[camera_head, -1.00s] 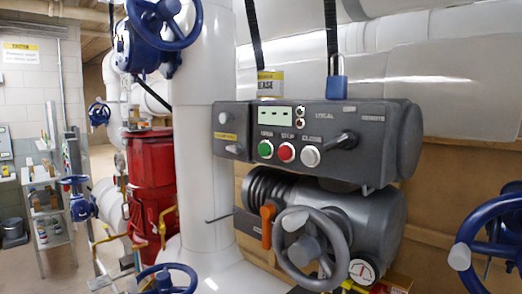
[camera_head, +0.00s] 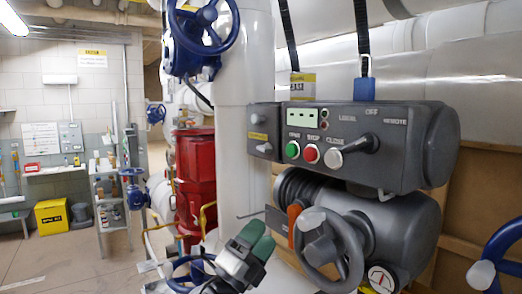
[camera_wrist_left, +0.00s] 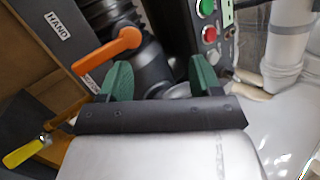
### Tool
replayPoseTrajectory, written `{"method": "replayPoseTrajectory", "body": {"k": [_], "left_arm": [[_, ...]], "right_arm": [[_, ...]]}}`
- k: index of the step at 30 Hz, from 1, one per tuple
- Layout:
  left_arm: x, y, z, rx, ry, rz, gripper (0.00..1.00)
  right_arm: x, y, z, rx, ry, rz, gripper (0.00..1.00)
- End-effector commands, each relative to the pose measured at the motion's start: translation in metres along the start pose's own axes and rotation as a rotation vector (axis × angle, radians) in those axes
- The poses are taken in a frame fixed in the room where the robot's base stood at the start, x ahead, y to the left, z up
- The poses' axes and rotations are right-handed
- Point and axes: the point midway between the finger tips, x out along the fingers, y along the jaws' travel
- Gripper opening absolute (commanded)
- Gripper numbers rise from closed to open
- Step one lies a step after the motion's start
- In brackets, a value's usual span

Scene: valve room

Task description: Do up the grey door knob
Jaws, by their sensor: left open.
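No door knob as such shows. In the head view, a grey lever-like knob (camera_head: 359,145) sits on the dark grey control box (camera_head: 400,167), right of the green and red buttons. A smaller dark knob (camera_head: 264,147) is at the box's left end. A grey handwheel (camera_head: 355,247) stands below. My left gripper (camera_head: 257,237), with green finger pads, is low and left of the handwheel, apart from the box. In the left wrist view my left gripper (camera_wrist_left: 160,78) is open and empty, facing dark grey machinery. My right gripper is not in view.
An orange lever (camera_head: 294,222) is beside the handwheel and close to my left fingers in the wrist view (camera_wrist_left: 112,48). A white pipe (camera_head: 243,80) rises left of the box. Blue handwheels (camera_head: 501,250) stand at right and left. Open floor (camera_head: 60,262) lies far left.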

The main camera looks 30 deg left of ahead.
Motion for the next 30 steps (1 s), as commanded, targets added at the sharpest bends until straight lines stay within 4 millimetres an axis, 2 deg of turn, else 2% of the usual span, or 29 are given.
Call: {"method": "replayPoseTrajectory", "body": {"k": [1, 4, 6, 8, 12, 15, 18, 21, 26, 30], "left_arm": [[0.020, -0.025, 0.003, 0.154, 0.105, -0.058, 0.64], [0.046, -0.059, 0.006, 0.457, 0.300, -0.105, 0.64], [0.059, -0.076, 0.015, 0.673, 0.412, -0.096, 0.64], [0.067, -0.089, 0.028, 0.847, 0.491, -0.059, 0.64], [0.076, -0.113, 0.070, 1.159, 0.599, 0.087, 0.64], [0.076, -0.127, 0.097, 1.289, 0.629, 0.191, 0.64], [0.074, -0.134, 0.114, 1.352, 0.642, 0.260, 0.64], [0.076, -0.135, 0.119, 1.372, 0.646, 0.286, 0.64], [0.094, -0.126, 0.113, 1.367, 0.650, 0.286, 0.64], [0.117, -0.112, 0.106, 1.365, 0.649, 0.284, 0.64]], "right_arm": [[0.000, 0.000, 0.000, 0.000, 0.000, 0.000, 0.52], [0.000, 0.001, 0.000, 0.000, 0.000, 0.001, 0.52], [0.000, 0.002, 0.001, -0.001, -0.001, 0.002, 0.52], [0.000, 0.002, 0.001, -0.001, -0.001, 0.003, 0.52], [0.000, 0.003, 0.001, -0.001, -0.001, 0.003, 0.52], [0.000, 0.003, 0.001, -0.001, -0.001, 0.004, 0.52], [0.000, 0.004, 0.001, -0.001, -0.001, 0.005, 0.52], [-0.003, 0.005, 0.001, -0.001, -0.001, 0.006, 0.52], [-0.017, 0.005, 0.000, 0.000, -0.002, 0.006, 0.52], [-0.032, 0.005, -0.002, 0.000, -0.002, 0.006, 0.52]]}}
